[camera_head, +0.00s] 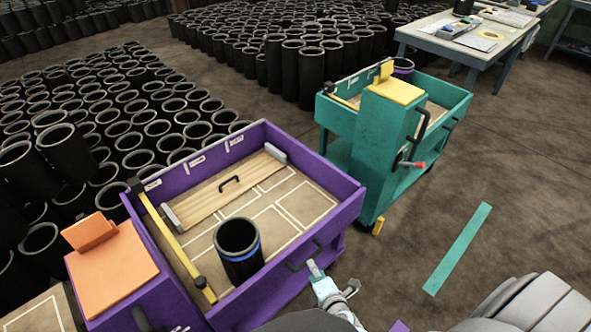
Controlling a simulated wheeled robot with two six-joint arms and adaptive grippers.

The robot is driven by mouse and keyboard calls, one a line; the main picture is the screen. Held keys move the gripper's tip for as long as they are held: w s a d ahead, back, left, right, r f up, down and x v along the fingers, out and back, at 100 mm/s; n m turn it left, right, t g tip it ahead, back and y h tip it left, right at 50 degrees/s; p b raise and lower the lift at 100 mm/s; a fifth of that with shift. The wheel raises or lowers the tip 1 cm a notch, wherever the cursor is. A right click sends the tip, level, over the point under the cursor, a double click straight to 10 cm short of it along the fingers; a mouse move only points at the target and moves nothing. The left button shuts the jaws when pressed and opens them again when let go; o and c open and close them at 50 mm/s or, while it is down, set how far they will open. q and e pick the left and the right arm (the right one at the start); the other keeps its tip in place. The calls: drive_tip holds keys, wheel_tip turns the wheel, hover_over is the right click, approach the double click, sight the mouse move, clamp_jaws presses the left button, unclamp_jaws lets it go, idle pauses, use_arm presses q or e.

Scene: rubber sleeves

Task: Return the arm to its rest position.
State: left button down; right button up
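My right gripper (333,276) is low in the middle of the head view, beside the right side of the purple cart (345,210). Its two fingers look spread apart with nothing between them. One fingertip is close to the cart's black side handle (304,257); I cannot tell whether they touch. My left gripper is not in view. A black sleeve (240,262) with a blue band stands upright in the purple cart, near its front wall.
A wooden board (225,187) with a black handle lies in the purple cart. An orange pad (112,268) tops its left end. A teal cart (385,140) stands behind to the right. Many black sleeves (130,110) crowd the left and back. Floor at right is open, with a teal strip (458,248).

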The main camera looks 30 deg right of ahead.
drive_tip(key=s+a+f+m+g+y, duration=0.2)
drive_tip(key=s+f+m+g, duration=0.4)
drive_tip(key=s+f+m, duration=0.95)
drive_tip(key=s+d+f+m+g, duration=0.1)
drive_tip(key=s+d+g, duration=0.1)
drive_tip(key=s, duration=0.7)
drive_tip(key=s+d+f+m+g+h, duration=0.1)
drive_tip(key=s+d+m+g, duration=0.1)
drive_tip(key=s, duration=0.7)
drive_tip(key=shift+d+f+g, duration=0.25)
drive_tip(key=shift+f+g, duration=0.05)
drive_tip(key=shift+f, duration=0.1)
